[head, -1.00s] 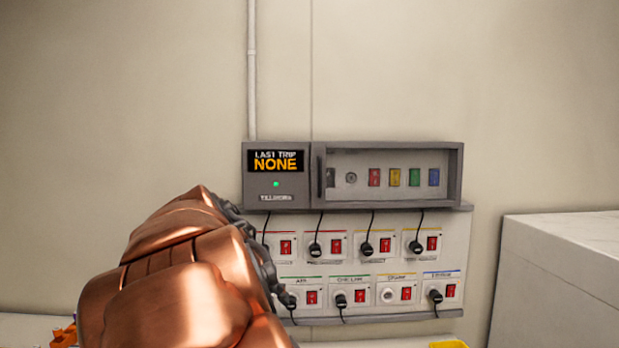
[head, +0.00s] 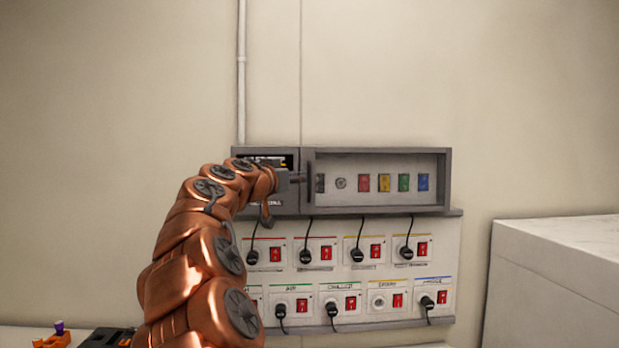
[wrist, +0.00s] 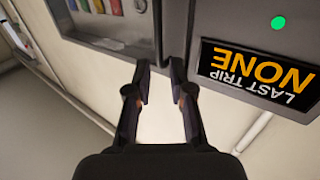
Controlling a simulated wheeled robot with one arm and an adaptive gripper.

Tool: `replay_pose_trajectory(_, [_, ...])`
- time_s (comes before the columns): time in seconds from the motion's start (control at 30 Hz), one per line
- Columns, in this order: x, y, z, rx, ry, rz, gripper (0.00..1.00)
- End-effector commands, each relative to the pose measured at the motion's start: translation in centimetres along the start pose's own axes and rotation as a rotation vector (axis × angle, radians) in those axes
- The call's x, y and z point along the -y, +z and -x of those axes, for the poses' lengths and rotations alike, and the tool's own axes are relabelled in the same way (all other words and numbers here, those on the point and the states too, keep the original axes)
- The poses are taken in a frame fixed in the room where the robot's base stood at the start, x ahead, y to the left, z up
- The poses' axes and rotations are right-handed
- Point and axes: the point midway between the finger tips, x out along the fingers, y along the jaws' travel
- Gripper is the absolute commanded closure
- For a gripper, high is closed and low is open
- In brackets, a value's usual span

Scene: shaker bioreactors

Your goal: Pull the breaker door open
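The breaker door (head: 382,209) is a grey framed panel with a clear front, on a wall box. It looks shut. Its dark upright handle (head: 311,177) is on the left side. My gripper (head: 300,179) is at the handle's left, in front of the display unit, and partly hidden by my arm. In the wrist view my gripper (wrist: 161,67) has its two fingers apart with pale wall showing between them. The fingertips point at the seam between the door and the display unit. I cannot tell whether they touch the handle.
The display unit reading "LAST TRIP NONE" (wrist: 262,80) adjoins the door. Below is a board of sockets (head: 340,278) with red switches and hanging plugs. A white block (head: 560,270) stands at the right. Small orange and black items lie at lower left.

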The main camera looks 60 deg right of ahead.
Motion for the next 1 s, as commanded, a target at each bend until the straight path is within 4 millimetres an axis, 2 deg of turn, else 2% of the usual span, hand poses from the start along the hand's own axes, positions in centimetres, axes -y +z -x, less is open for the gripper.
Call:
replay_pose_trajectory(0.6, [-0.1,0.0,-6.8,0.004,0.002,0.002,0.78])
replay_pose_trajectory(0.97, [-0.1,0.1,-7.3,0.004,0.001,0.002,0.78])
replay_pose_trajectory(1.0, [-0.1,0.1,-7.3,0.003,0.001,0.002,0.81])
